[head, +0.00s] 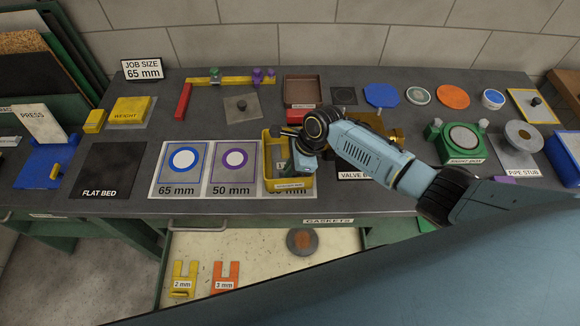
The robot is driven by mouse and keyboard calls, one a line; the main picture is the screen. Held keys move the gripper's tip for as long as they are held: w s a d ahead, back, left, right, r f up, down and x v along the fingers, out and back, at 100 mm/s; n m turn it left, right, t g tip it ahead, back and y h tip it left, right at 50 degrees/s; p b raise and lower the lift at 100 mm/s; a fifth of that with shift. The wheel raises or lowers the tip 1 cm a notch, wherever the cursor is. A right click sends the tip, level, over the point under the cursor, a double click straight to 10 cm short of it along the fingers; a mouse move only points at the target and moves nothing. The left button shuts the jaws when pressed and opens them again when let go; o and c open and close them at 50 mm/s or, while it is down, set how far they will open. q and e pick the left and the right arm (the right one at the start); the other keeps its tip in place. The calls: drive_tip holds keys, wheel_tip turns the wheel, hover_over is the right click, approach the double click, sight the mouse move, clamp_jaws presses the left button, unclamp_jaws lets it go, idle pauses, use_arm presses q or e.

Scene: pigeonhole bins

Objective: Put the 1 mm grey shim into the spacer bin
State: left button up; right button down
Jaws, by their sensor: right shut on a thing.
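A yellow open bin (268,181) with a small white label on its front stands near the table's front edge, over the right-hand printed card. The label is too small to read surely. My right gripper (291,170) points down at the bin's opening, its tips inside the bin's outline. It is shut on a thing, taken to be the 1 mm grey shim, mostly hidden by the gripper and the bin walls. No other grey shim shows. My left gripper is not in view.
The open drawer below holds a yellow 2 mm shim (184,280), an orange 3 mm shim (226,279) and a dark round disc (304,241). A valve stand is partly behind my arm. A green-footed fixture (462,138) stands right. The black flat bed (106,172) is clear.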

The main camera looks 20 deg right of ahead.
drive_tip(key=shift+f, duration=0.15)
drive_tip(key=c, duration=1.5)
unclamp_jaws()
wheel_tip(320, 180, up, 5)
drive_tip(key=p, duration=0.6)
drive_tip(key=shift+r+p, duration=1)
drive_tip(key=shift+r, duration=2.5)
